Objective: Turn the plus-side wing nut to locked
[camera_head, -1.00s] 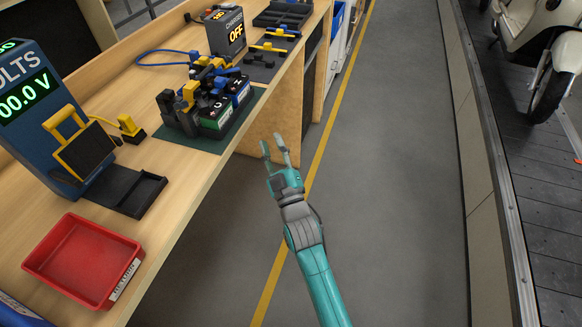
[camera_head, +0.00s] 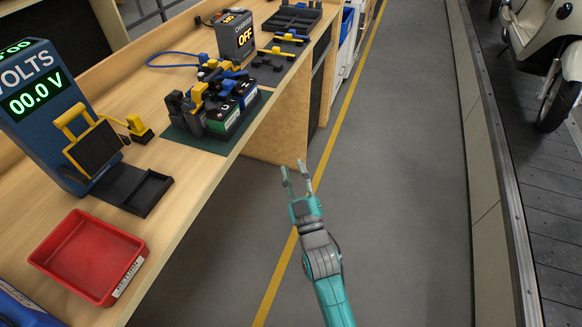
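The battery assembly stands on a dark green mat (camera_head: 196,140) on the wooden bench. It has two batteries with green and blue fronts, the green-fronted battery (camera_head: 222,122) and the blue-fronted battery (camera_head: 245,94), under black and yellow clamp parts (camera_head: 197,94). The plus-side wing nut is too small to make out among these parts, and I cannot tell its position. My gripper (camera_head: 297,182) is open and empty, over the floor to the right of the bench edge, apart from the assembly.
A charger box (camera_head: 236,36) reading OFF stands behind the batteries. A voltmeter (camera_head: 40,110) reading 00.0 V and a red tray (camera_head: 85,258) are at left. A conveyor (camera_head: 545,185) with a scooter (camera_head: 550,55) runs at right. The floor (camera_head: 415,160) between is clear.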

